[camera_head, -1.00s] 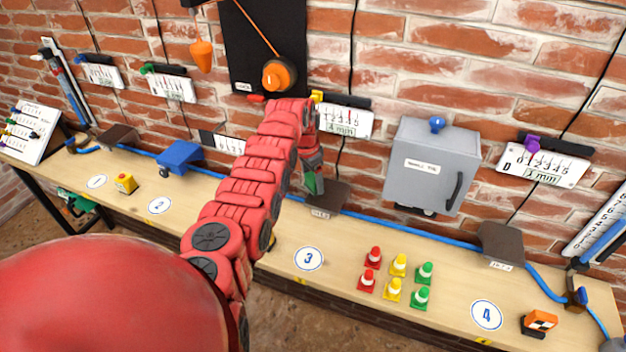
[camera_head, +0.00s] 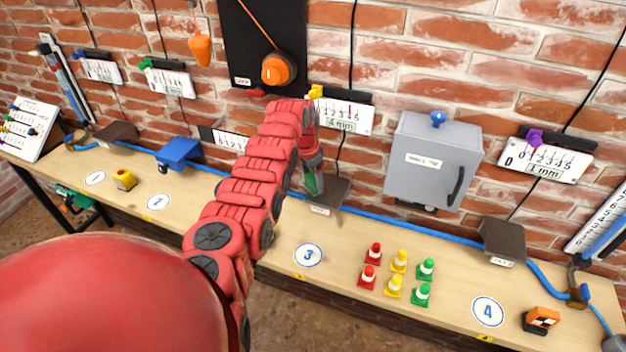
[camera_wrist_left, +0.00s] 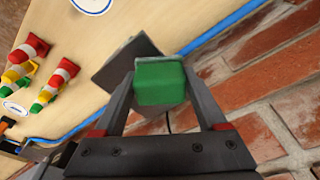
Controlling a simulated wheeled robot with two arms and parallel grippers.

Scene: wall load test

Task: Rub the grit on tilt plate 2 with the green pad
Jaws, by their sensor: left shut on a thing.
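My left gripper (camera_head: 313,178) is shut on the green pad (camera_head: 312,185), at the near left edge of a dark tilted plate (camera_head: 334,192) behind the number 3 disc. The plate's small label is too blurred to read surely. In the left wrist view the pad (camera_wrist_left: 160,84) sits between the fingers (camera_wrist_left: 158,92) and covers part of the plate (camera_wrist_left: 113,74). I cannot tell whether pad and plate touch. No grit can be made out. Similar plates stand at the left (camera_head: 116,132) and right (camera_head: 503,240). My right gripper is not in view.
Red, yellow and green cones (camera_head: 395,272) stand right of the number 3 disc (camera_head: 308,255). A grey wall box (camera_head: 432,150) is right of the plate. A blue hose (camera_head: 385,220) runs along the wall. A gauge (camera_head: 345,114) hangs above the plate.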

